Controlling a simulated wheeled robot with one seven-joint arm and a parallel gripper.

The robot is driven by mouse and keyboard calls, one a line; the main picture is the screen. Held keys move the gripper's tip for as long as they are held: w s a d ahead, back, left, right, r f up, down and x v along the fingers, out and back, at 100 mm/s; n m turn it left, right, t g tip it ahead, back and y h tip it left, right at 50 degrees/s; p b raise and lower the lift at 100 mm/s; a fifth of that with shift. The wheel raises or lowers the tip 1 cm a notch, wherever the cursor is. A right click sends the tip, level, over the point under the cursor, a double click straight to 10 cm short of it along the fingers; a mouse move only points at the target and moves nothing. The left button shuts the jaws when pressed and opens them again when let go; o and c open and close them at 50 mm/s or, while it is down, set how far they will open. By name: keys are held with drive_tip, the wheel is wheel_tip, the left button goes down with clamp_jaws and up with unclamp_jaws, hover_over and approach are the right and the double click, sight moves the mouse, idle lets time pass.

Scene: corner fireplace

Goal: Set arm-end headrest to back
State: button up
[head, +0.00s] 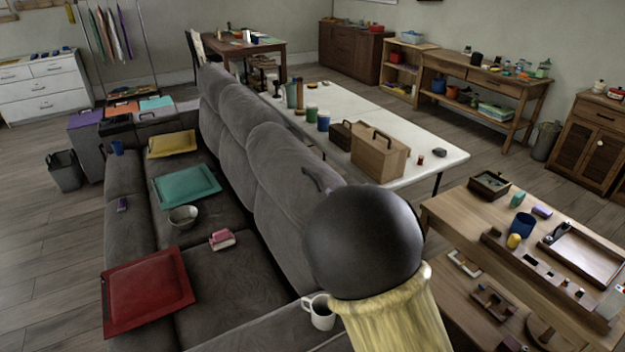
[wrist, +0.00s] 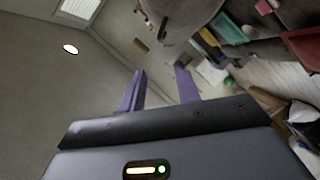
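The grey sofa's near back section (head: 278,180), at the end by the near armrest (head: 270,325), stands up in line with the other back sections (head: 215,100). A separate headrest joint and its exact tilt cannot be made out. A dark curved piece (head: 313,180) shows at its right, partly hidden by a large dark sphere. In the wrist view a grey padded part (wrist: 185,12) with a dark handle-like piece (wrist: 164,26) lies beyond the fingers. My gripper (wrist: 160,88) has its two purple fingers apart, with nothing between them. The gripper is not discernible in the head view.
A white mug (head: 320,315) stands by the near armrest. A long white table (head: 400,125) stands behind the sofa, a wooden table (head: 450,212) at right.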

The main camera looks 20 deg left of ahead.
sight(314, 179)
drive_tip(key=p+x, duration=0.4)
drive_tip(key=x, duration=1.3)
drive_tip(key=shift+w, duration=0.25)
clamp_jaws()
